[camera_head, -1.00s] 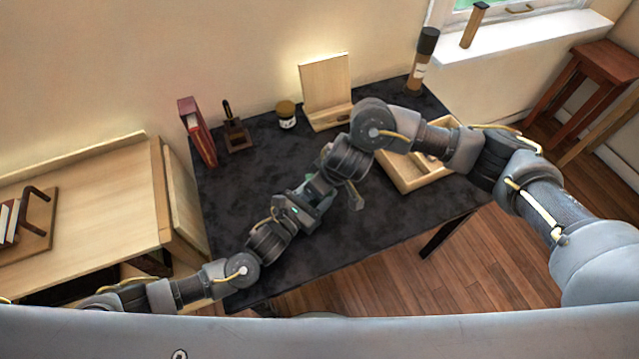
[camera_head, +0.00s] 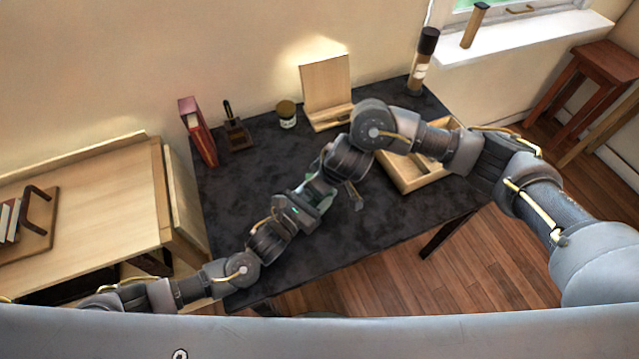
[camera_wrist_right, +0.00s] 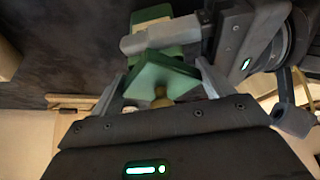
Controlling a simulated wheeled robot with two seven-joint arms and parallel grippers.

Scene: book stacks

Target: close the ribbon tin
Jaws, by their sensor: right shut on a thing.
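The ribbon tin is green and shows in the right wrist view as a green body (camera_wrist_right: 152,14) behind a grey finger, with a green lid-like piece (camera_wrist_right: 165,74) nearer the camera. A small brass-coloured knob (camera_wrist_right: 160,93) is on that piece, between my right gripper's fingers. My right gripper (camera_wrist_right: 158,90) is shut on the knob. My left gripper (camera_head: 312,202) meets the right one over the dark table. One of its fingers lies across the green body in the wrist view; its other finger is hidden, so its grip is unclear. In the head view the tin is mostly hidden between the grippers.
The dark table (camera_head: 235,200) is clear at left. A red book (camera_head: 198,132), dark holder (camera_head: 236,136), jar (camera_head: 286,115), wooden stand (camera_head: 326,90) and dark-capped bottle (camera_head: 422,62) line its back. A wooden tray (camera_head: 415,183) lies right, partly behind my right arm.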

